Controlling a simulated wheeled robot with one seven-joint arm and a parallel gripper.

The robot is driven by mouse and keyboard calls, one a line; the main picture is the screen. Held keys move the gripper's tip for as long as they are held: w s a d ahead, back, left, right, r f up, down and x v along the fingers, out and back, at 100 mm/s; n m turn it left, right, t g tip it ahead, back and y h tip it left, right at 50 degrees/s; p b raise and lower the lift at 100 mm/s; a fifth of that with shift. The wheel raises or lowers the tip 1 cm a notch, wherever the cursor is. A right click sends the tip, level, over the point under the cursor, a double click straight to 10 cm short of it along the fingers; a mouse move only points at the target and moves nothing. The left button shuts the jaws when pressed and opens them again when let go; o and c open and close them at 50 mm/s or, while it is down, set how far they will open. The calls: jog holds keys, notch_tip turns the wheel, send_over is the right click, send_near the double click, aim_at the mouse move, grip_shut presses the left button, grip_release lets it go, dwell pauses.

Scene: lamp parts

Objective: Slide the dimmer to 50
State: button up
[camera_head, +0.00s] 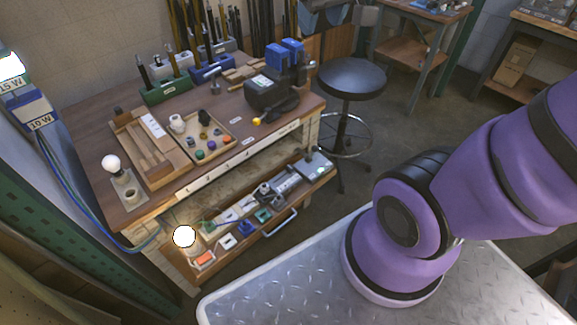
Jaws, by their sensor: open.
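I cannot tell for sure which part is the dimmer. A wooden board (136,135) with long grooves and a white label (153,126) lies on the workbench at the left. A pale strip (222,173) with small marks runs along the bench's front edge. No slider setting is readable. A lit round bulb (184,236) glows at the bench's lower front corner. A white bulb (112,162) stands on a small plate at the bench's left corner. My purple arm comes in from the right. My gripper is outside this view.
A tray (225,150) of small coloured parts lies beside the board on the workbench (90,120). A dark machine (268,92) stands at the back right. Several small modules sit on the lower shelf (205,229). A black stool (350,78) stands right of the bench.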

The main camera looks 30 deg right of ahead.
jog(key=w+d+f+g, duration=0.1)
jog(key=w+d+f, duration=0.2)
jog(key=w+f, duration=0.85)
jog(key=n+g+y, duration=0.1)
jog(key=n+g, duration=0.1)
jog(key=g, duration=0.1)
send_over(288, 165)
notch_tip(288, 165, down, 40)
jog(key=r, duration=0.1)
notch_tip(288, 165, down, 12)
jog(key=shift+s+r, duration=0.1)
jog(key=shift+r, duration=0.15)
grip_shut()
